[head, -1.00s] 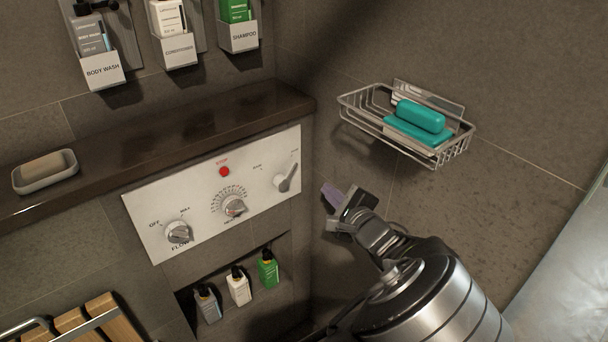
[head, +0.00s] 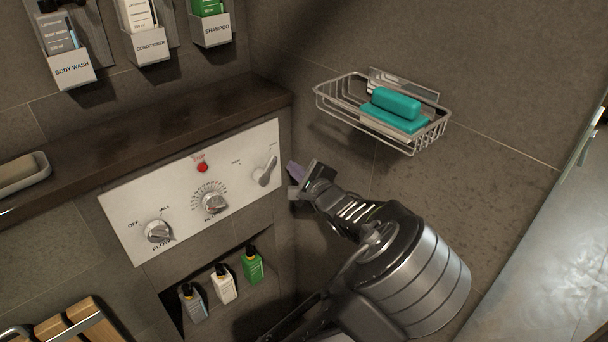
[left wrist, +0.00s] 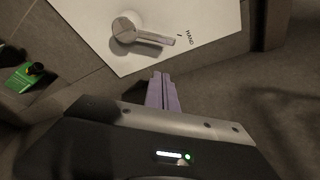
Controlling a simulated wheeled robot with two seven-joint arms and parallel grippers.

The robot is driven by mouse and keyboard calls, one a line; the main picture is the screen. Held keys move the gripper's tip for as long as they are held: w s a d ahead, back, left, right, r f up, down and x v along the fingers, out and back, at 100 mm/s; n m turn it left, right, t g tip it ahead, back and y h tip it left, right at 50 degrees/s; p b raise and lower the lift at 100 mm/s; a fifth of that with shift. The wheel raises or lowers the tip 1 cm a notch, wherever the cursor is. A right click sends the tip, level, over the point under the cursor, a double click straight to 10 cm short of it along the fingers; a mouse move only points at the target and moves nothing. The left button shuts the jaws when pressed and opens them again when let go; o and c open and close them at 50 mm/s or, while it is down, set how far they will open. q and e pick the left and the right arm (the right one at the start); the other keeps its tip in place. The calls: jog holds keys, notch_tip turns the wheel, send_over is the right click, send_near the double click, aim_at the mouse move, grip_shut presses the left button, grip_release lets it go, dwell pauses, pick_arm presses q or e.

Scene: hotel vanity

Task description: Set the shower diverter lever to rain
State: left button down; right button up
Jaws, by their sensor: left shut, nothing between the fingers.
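The diverter lever (head: 265,171) is a light grey handle on a round hub at the right end of the white control panel (head: 125,214). In the head view its handle points up and to the right. The lever also shows in the left wrist view (left wrist: 135,35), with its handle pointing right toward a label reading HAND. My left gripper (head: 293,171) is just right of the lever, off the panel's right edge. Its purple fingertips (left wrist: 162,92) are shut with nothing between them, and a gap separates them from the lever. My right gripper is not in view.
A flow knob (head: 158,232), a middle dial (head: 214,203) and a red stop button (head: 202,167) share the panel. A dark ledge (head: 150,137) runs above. A wire soap basket (head: 335,98) hangs above my left arm. Small bottles (head: 223,284) stand in the niche below.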

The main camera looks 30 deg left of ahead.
aim_at(266, 169)
pick_arm(q)
jog(key=shift+s+a+r+p, duration=0.4)
jog(key=shift+s+a+r, duration=0.55)
jog(key=shift+s+r, duration=0.2)
